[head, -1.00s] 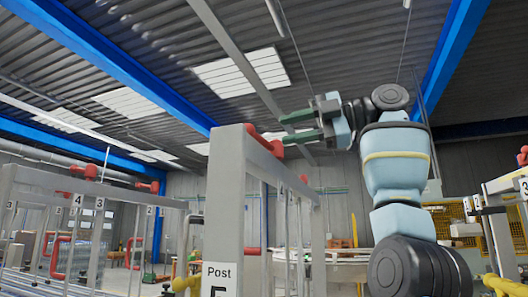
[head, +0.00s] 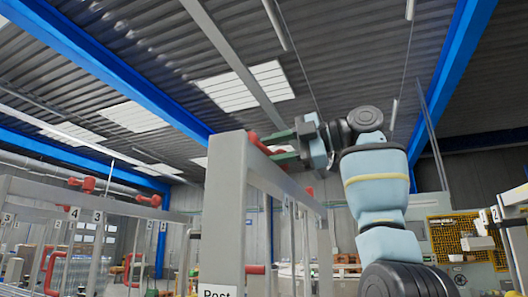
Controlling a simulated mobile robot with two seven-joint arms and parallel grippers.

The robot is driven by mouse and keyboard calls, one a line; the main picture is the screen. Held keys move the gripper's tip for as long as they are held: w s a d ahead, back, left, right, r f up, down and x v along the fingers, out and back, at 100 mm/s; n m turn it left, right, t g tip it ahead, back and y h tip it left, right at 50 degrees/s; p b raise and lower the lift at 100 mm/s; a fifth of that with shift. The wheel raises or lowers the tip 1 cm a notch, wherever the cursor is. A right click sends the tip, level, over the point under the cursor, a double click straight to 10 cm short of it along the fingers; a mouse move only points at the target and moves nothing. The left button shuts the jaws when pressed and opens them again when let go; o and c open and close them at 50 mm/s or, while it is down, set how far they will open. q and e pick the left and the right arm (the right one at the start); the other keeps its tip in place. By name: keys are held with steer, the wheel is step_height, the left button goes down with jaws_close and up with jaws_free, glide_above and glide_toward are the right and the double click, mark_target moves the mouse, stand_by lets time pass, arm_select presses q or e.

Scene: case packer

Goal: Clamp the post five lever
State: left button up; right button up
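The grey post (head: 225,205) stands upright at the centre, its "Post" label (head: 217,293) cut off by the bottom edge so the number is hidden. A red lever (head: 256,143) sits at the top of this post. My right gripper (head: 269,148) is at the post top, its two green fingers pointing left and spread apart. The lever's red shows at the fingertips and in the gap between them; contact cannot be told. My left gripper is not in view.
A grey beam (head: 285,187) runs back from the post top, with a red handle (head: 255,269) lower down. Other numbered frames with red levers (head: 88,184) stand at left. A yellow mesh fence (head: 465,240) is at right.

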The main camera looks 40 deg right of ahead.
steer(key=shift+x, duration=1.15)
jaws_close()
